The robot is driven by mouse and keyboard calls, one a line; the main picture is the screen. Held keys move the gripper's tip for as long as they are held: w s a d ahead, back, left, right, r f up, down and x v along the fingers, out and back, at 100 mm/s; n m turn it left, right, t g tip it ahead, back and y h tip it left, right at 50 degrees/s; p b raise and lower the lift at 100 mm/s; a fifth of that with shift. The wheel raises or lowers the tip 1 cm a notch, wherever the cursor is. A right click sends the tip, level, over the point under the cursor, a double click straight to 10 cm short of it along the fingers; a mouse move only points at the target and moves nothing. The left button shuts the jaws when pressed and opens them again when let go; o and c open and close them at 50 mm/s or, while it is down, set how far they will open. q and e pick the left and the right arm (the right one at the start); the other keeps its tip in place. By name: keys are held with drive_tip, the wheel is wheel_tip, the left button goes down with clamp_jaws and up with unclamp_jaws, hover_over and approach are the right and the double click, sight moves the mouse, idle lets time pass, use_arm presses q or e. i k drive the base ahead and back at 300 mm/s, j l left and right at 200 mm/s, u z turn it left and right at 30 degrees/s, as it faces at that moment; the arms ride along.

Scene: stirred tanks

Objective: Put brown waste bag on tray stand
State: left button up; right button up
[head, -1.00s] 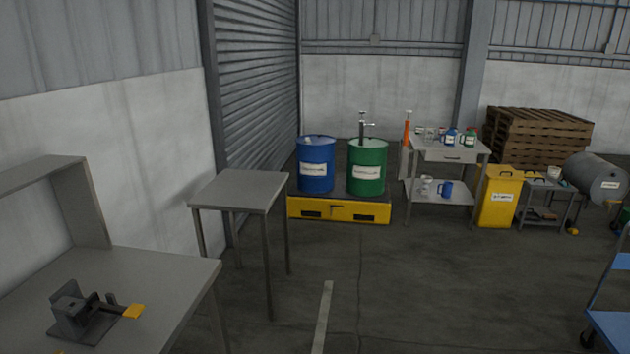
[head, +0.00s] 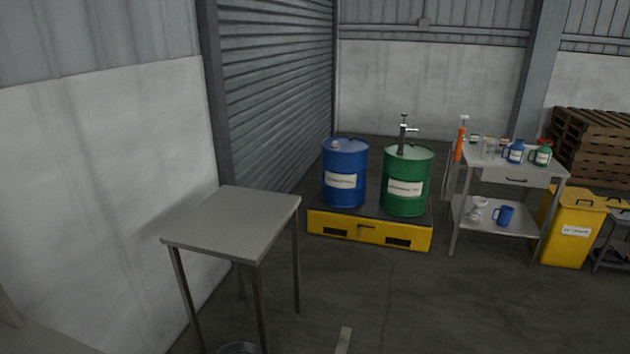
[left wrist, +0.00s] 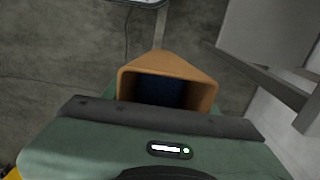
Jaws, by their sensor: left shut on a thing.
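The brown waste bag (left wrist: 168,66) is in the left wrist view, its open mouth facing the camera and its inside dark. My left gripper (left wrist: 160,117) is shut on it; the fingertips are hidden. The bag and both grippers are out of the head view. The tray stand appears to be the grey four-legged stand (head: 235,221) left of centre in the head view. Its flat top is bare.
A white wall (head: 100,190) and a roller shutter (head: 270,95) are behind the stand. A yellow pallet base (head: 368,230) with blue and green drums is beyond it. A round rim (head: 238,348) shows at the bottom edge. Floor right of the stand is clear.

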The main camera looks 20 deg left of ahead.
sight(243, 217)
drive_tip(key=i+j+u, duration=0.3)
drive_tip(key=i, duration=0.55)
drive_tip(key=i+l+u, duration=0.1)
drive_tip(key=i+u, duration=0.2)
drive_tip(key=i, duration=0.55)
